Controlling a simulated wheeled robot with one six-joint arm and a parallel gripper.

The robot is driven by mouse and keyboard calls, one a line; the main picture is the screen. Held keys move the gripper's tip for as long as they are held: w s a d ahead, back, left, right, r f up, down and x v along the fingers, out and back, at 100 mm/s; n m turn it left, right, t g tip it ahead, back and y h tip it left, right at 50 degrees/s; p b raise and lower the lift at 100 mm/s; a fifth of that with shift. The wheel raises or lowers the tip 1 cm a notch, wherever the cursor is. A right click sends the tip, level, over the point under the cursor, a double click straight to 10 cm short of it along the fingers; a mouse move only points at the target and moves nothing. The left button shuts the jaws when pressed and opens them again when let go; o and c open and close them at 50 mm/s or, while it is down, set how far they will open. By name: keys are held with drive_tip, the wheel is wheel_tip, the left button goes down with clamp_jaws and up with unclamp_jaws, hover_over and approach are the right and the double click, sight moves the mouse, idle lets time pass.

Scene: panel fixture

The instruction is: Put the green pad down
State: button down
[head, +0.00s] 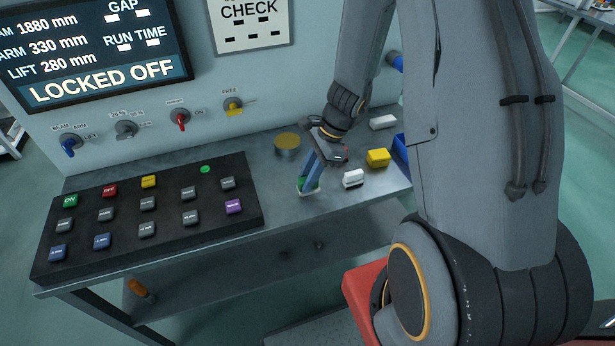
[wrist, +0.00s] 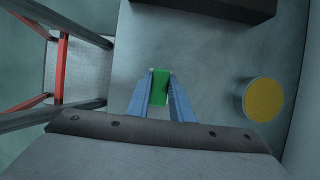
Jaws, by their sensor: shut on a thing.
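The green pad (wrist: 160,86) is between the two blue fingers of my gripper (wrist: 161,90) in the wrist view. My gripper is shut on it. In the head view my gripper (head: 312,182) points down at the grey bench near its front edge. The green pad (head: 302,184) shows only in part there, with a pale edge below it. It is low over the bench top; I cannot tell whether it touches.
A round tin with a yellow top (head: 287,142) stands behind my gripper. A white block (head: 353,178), a yellow block (head: 378,157) and another white block (head: 382,122) lie to the right. A black button panel (head: 150,215) fills the bench's left. The bench's front edge is close.

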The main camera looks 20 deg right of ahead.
drive_tip(key=shift+f, duration=0.1)
drive_tip(key=c, duration=1.6)
unclamp_jaws()
drive_tip(key=shift+f+b, duration=0.2)
drive_tip(key=shift+b, duration=0.1)
drive_tip(key=b+v, duration=0.1)
drive_tip(key=v, duration=0.6)
drive_tip(key=shift+s+d+r+b, duration=0.1)
drive_tip(key=shift+r+b, duration=0.15)
drive_tip(key=shift+b, duration=0.05)
drive_tip(key=shift+r, duration=0.2)
drive_tip(key=shift+s+a+r+n+t+h, duration=0.25)
drive_tip(key=shift+s+a+r+n+h, duration=0.4)
drive_tip(key=shift+s+r+n, duration=1.55)
drive_tip(key=shift+s+a+r+n+t+h, duration=0.3)
drive_tip(key=shift+s+n+h, duration=0.6)
drive_tip(key=shift+n, duration=2.9)
drive_tip(key=shift+s+a+r+n+t+h, duration=0.15)
drive_tip(key=shift+s+a+r+n+h, duration=0.5)
drive_tip(key=shift+s+r+n, duration=1.55)
